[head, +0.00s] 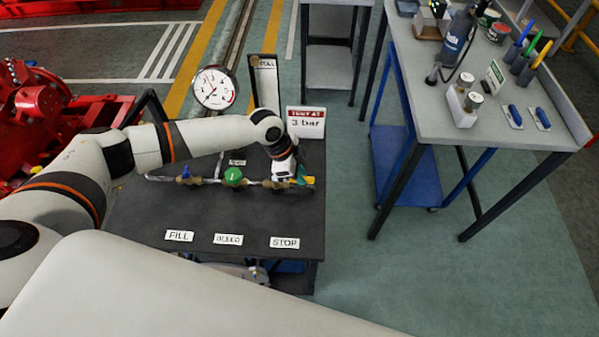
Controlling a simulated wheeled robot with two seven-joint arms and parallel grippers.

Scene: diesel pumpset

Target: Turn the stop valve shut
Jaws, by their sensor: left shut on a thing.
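A pipe with several valves runs across the dark bench top (200,215). The stop valve (277,184) is at the pipe's right end, behind the STOP label (284,242). My left gripper (285,175) reaches down from above onto this valve and is shut on it. The gripper hides most of the valve and its handle, so I cannot tell how far it is turned. A yellow and green part (305,180) shows just right of the gripper. My right gripper is not in view.
A pressure gauge (215,88) and a "TEST AT 3 bar" sign (306,122) stand behind. A grey workbench (430,110) with tools is at right. Floor between the benches is clear.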

